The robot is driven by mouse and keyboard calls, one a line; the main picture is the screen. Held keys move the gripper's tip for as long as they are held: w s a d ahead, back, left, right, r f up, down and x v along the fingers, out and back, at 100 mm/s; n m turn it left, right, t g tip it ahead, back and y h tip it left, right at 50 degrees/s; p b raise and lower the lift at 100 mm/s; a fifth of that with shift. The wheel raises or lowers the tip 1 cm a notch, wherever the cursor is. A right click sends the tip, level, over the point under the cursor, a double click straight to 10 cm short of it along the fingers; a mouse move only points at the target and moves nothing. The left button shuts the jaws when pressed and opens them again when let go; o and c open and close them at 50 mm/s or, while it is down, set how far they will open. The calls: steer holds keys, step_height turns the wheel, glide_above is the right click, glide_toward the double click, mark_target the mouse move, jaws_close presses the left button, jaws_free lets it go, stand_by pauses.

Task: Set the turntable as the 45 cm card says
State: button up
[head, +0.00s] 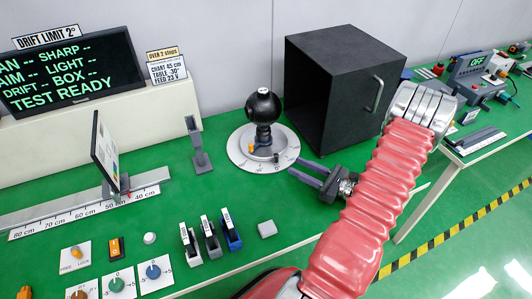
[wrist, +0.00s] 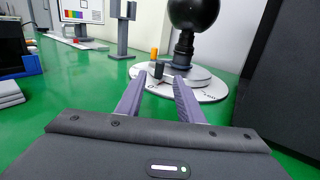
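The turntable (head: 237,152) is a round white disc with degree marks, carrying a black ball-shaped camera (head: 263,104) on a post. A small dark peg (head: 276,157) stands at its near rim, with an orange piece (head: 252,147) farther left. My gripper (head: 296,166) is just right of the disc, low over the green table. In the wrist view, its fingers (wrist: 158,82) are apart and empty, with the dark peg (wrist: 158,70) ahead between their tips. I cannot tell whether they touch. A card (head: 167,71) at the back seems to read "CHART 65 cm, TABLE -30°, FEED 23 V".
A black open box (head: 340,90) stands close behind my gripper. A chart panel (head: 104,150) stands on the centimetre rail (head: 60,215) at left. A grey stand (head: 198,147) is left of the turntable. Coloured clips (head: 210,238) and knobs line the front. A display (head: 70,72) reads "TEST READY".

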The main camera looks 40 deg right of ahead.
mark_target(267, 156)
steer(key=x, duration=1.3)
steer(key=shift+w+a, duration=0.2)
steer(key=shift+w, duration=0.15)
steer(key=shift+c, duration=0.2)
jaws_close()
